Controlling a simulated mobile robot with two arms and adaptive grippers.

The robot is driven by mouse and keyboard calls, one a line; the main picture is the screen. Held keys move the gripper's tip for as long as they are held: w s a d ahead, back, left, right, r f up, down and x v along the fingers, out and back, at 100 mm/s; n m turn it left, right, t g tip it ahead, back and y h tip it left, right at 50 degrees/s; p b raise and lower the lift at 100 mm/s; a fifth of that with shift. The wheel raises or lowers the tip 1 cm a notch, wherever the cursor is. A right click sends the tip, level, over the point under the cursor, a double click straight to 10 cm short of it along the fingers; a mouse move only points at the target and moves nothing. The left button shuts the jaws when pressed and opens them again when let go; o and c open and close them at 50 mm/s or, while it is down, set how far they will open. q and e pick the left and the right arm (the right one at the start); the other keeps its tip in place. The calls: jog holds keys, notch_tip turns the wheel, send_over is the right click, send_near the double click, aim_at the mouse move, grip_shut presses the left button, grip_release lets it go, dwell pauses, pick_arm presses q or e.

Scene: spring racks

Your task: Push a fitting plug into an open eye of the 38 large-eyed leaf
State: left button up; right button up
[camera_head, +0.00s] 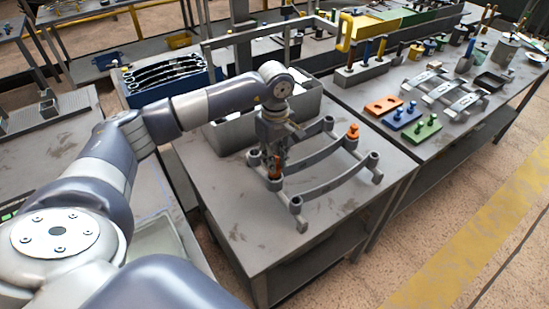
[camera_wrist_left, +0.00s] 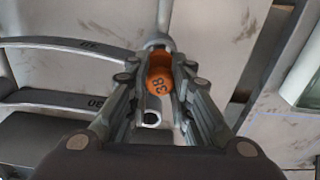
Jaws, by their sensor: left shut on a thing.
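My left gripper (camera_head: 275,166) is shut on an orange plug marked 38 (camera_wrist_left: 160,82). In the head view it points down over the near-left end of the middle leaf (camera_head: 315,160) on the table. In the wrist view a round grey eye (camera_wrist_left: 157,42) shows just beyond the plug, and a hollow grey ring (camera_wrist_left: 151,118) lies between the fingers. Whether the plug is inside an eye is hidden by the fingers. Another orange plug (camera_head: 352,131) stands in the far end of the middle leaf. The front leaf (camera_head: 338,188) has round eyes at its ends. My right gripper is not in view.
Grey bins (camera_head: 232,132) stand behind the leaves, and a blue crate (camera_head: 165,80) holds dark leaves. The right table carries orange (camera_head: 383,105), blue (camera_head: 403,115) and green (camera_head: 422,129) plates, smaller leaves and a rack of handled tools (camera_head: 360,72). The table's front-right part is bare.

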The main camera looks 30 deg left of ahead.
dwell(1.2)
pick_arm(q)
jog(key=shift+b, duration=0.5)
jog(key=shift+f+b, duration=0.3)
jog(key=shift+f, duration=0.05)
dwell(0.5)
jog(key=shift+f+b, duration=1.05)
jog(key=shift+f, duration=0.1)
jog(key=o, duration=1.5)
jog(key=shift+c, duration=0.2)
jog(key=shift+r, duration=0.2)
jog(key=shift+r+p, duration=1.95)
jog(key=shift+r, duration=1.4)
